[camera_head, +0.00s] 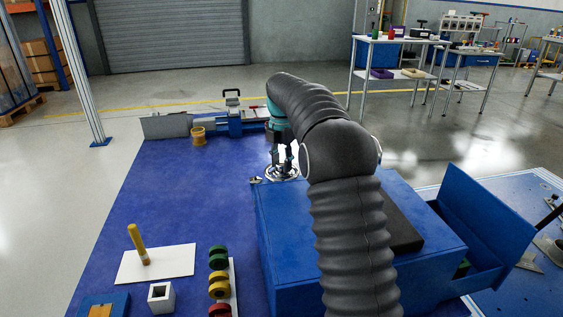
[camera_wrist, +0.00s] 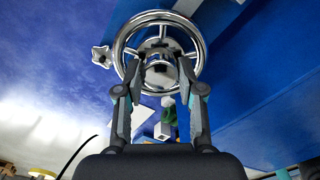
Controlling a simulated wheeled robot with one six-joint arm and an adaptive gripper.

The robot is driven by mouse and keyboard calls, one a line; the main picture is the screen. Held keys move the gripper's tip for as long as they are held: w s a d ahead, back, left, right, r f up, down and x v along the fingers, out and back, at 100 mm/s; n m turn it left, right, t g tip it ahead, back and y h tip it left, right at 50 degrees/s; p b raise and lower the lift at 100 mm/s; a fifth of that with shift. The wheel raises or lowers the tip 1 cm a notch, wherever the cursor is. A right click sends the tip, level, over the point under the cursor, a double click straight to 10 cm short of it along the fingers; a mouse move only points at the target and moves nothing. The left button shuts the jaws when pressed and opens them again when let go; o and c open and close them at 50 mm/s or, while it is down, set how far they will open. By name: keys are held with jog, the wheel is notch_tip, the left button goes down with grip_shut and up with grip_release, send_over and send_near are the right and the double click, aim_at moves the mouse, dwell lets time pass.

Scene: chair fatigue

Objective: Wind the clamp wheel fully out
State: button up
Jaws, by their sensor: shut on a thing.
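The clamp wheel (camera_head: 283,178) is a chrome handwheel with spokes at the left edge of the blue cabinet. In the wrist view its bright rim (camera_wrist: 158,15) fills the upper middle. My gripper (camera_head: 281,152) comes down on the wheel from above. In the wrist view both fingers (camera_wrist: 157,68) reach in at the wheel's hub and spokes, one on each side, and are shut on it. The exact contact at the fingertips is partly hidden. A small star-shaped knob (camera_wrist: 101,57) sits just outside the rim; it also shows in the head view (camera_head: 256,181).
The blue cabinet (camera_head: 285,250) stands under my arm, with an open blue bin (camera_head: 485,220) at its right. Colored rings (camera_head: 219,285), a white plate (camera_head: 180,262) with a yellow peg (camera_head: 138,243), and a white square block (camera_head: 161,297) lie front left.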

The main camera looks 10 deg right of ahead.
aim_at(282, 163)
jog(key=shift+f+n, duration=0.1)
jog(key=shift+n, duration=0.8)
jog(key=o, duration=1.1)
jog(key=shift+o, duration=0.2)
notch_tip(282, 163, up, 12)
jog(key=shift+d, duration=0.1)
